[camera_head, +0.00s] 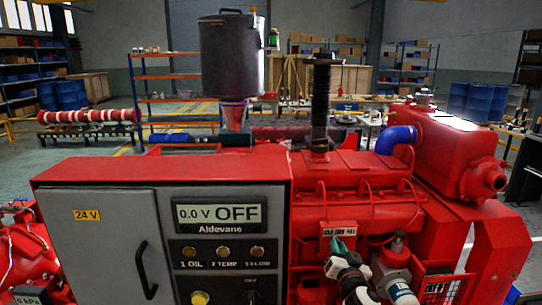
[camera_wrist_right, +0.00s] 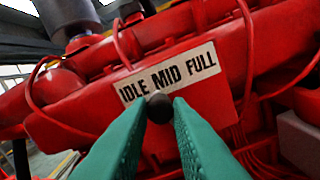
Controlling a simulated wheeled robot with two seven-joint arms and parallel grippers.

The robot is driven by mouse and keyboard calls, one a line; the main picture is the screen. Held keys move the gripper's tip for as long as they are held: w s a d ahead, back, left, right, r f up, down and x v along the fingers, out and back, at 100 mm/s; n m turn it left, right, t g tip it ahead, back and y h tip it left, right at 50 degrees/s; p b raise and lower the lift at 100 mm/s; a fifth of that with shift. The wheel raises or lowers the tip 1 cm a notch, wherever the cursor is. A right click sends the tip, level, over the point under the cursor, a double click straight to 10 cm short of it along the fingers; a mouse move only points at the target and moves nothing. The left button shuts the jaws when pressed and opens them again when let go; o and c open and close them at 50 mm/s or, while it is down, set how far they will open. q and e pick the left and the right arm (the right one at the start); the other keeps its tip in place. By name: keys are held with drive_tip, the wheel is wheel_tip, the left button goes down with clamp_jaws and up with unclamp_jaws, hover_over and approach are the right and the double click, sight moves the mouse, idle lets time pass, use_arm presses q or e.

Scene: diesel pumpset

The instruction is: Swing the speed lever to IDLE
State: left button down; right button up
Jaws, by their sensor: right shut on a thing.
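The speed lever's dark round knob (camera_wrist_right: 159,108) shows in the right wrist view, in front of the lower edge of a white plate (camera_wrist_right: 170,75) lettered IDLE, MID, FULL. It stands below the IDLE and MID words; I cannot tell its exact setting. My right gripper's green fingers (camera_wrist_right: 158,118) are shut on the knob from both sides. The lever's stem is hidden behind the fingers. In the head view my right gripper (camera_head: 342,245) is at the red engine's front, just under the small label plate (camera_head: 338,229). My left gripper is in neither view.
A grey control cabinet (camera_head: 105,245) with an OFF display (camera_head: 219,214) stands left of the lever. Thin red pipes (camera_wrist_right: 247,50) loop close around the plate. The red engine body (camera_head: 340,185) rises behind it.

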drive_tip(key=shift+a, duration=0.2)
drive_tip(key=shift+a+f+b, duration=0.15)
drive_tip(key=shift+a+b, duration=0.15)
drive_tip(key=shift+b, duration=0.05)
idle(0.4)
drive_tip(key=shift+a+f+b, duration=0.25)
drive_tip(key=shift+a+b, duration=0.15)
drive_tip(key=o, duration=0.5)
